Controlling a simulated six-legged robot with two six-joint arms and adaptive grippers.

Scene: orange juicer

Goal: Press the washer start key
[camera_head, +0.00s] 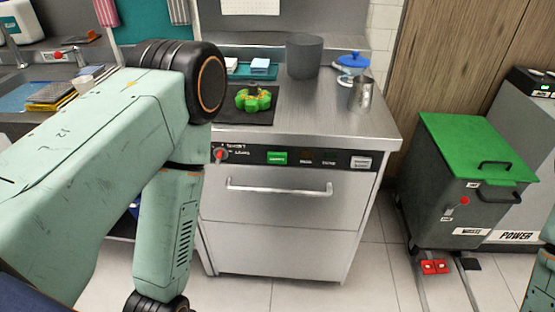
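The washer (280,240) is a stainless steel machine under the counter, with a horizontal bar handle (280,188) on its closed front. Its dark control panel (330,161) has a red knob (220,154) at the left, a green key (277,158) beside it and a pale grey key (361,163) at the right end. The key lettering is too small to read surely, so I cannot tell which is start. My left arm covers the left of the view, in front of the washer's left side; its gripper is out of view. Only a sliver of my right arm shows at the right edge; its gripper is not seen.
On the steel counter (330,115) are a green object (253,98) on a dark mat, a grey pot (304,55), a metal jug (361,94) and a blue-lidded container (353,61). A green-lidded waste bin (470,145) stands right. Floor between washer and bin is clear.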

